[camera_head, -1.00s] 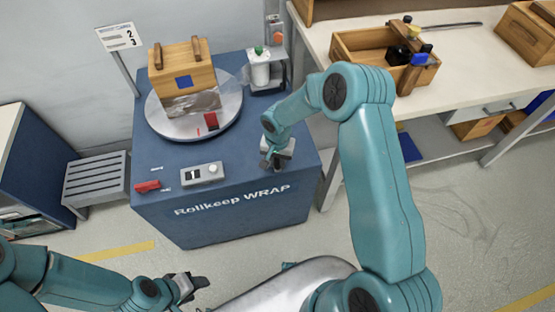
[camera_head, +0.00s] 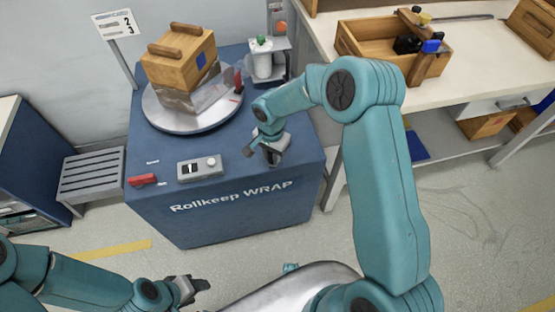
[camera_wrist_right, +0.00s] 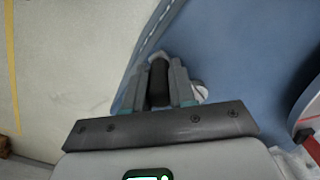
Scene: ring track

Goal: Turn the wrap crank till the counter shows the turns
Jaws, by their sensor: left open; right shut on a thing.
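The wrap machine (camera_head: 230,214) is a blue cabinet marked "Rollkeep WRAP". A wooden box (camera_head: 180,62) with two handles and clear film around its lower part sits on the round grey turntable (camera_head: 190,121). A grey counter box (camera_head: 200,168) is on the cabinet's front top; its digits are too small to read. My right gripper (camera_head: 264,152) is shut on the crank at the cabinet's right side. In the right wrist view the dark crank grip (camera_wrist_right: 158,84) is between its fingers. My left gripper (camera_head: 194,287) is open and empty, low in front of the cabinet.
A sign (camera_head: 117,23) with "2" and "3" stands behind left. A film roll (camera_head: 262,62) is at the cabinet's back right. A red piece (camera_head: 142,180) lies at the front left. A bench (camera_head: 465,75) with an open wooden crate (camera_head: 349,40) stands right.

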